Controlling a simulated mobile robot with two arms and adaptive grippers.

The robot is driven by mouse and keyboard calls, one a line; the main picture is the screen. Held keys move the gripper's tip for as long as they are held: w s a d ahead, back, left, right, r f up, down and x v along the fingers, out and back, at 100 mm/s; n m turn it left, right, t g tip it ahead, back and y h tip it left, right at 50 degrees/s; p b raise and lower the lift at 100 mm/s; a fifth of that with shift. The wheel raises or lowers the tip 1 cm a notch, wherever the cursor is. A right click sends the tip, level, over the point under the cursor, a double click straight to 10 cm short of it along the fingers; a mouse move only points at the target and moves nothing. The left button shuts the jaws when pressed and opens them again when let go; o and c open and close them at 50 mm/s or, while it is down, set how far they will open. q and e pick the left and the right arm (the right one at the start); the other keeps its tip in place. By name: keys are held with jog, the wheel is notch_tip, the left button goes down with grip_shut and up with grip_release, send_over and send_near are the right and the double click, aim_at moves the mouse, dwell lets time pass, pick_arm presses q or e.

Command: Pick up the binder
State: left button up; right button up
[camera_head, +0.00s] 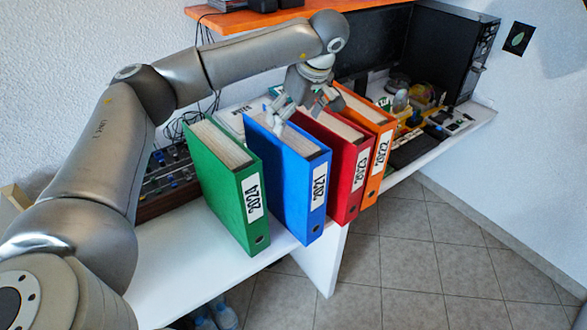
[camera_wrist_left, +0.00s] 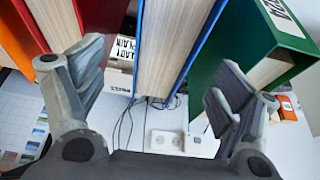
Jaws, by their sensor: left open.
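Several binders stand upright in a row on the white desk: green 2024 (camera_head: 225,185), blue 2021 (camera_head: 285,185), red 2023 (camera_head: 345,185) and orange 2022 (camera_head: 382,155). My left gripper (camera_head: 303,105) is open above the rear top of the blue and red binders. In the left wrist view the blue binder (camera_wrist_left: 207,40) and its pale pages lie between the two open fingers (camera_wrist_left: 155,92). The green binder (camera_wrist_left: 262,45) is beyond the right finger, and the red binder (camera_wrist_left: 100,14) is by the left finger. The fingers do not visibly grip anything. My right gripper is not in view.
The white desk (camera_head: 185,265) has free surface left of the green binder. A mixer-like device (camera_head: 165,182) lies behind it. A dark computer case (camera_head: 450,45) and small items stand at the back right. An orange shelf (camera_head: 240,20) hangs above. Bottles (camera_head: 220,315) stand below the desk.

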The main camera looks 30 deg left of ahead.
aim_at(285, 132)
pick_arm(q)
jog(key=f, duration=0.1)
jog(key=a+f, duration=0.1)
jog(key=a+f+p, duration=0.1)
jog(key=shift+s+f, duration=0.3)
jog(key=shift+f, duration=0.4)
jog(key=p+x, duration=0.1)
jog(key=x, duration=0.1)
jog(key=p+x, duration=0.1)
jog(key=x, duration=0.2)
jog(key=shift+w+f, duration=0.25)
pick_arm(e)
jog(key=r, duration=0.1)
jog(key=s+r, duration=0.1)
jog(key=r, duration=0.1)
jog(key=shift+r, duration=0.2)
pick_arm(q)
jog(key=shift+d, duration=0.1)
pick_arm(e)
jog(key=shift+s, duration=0.25)
pick_arm(q)
jog(key=shift+f, duration=0.1)
pick_arm(e)
jog(key=shift+s+f, duration=0.1)
jog(key=shift+s, duration=0.15)
pick_arm(q)
jog(key=shift+f, duration=0.1)
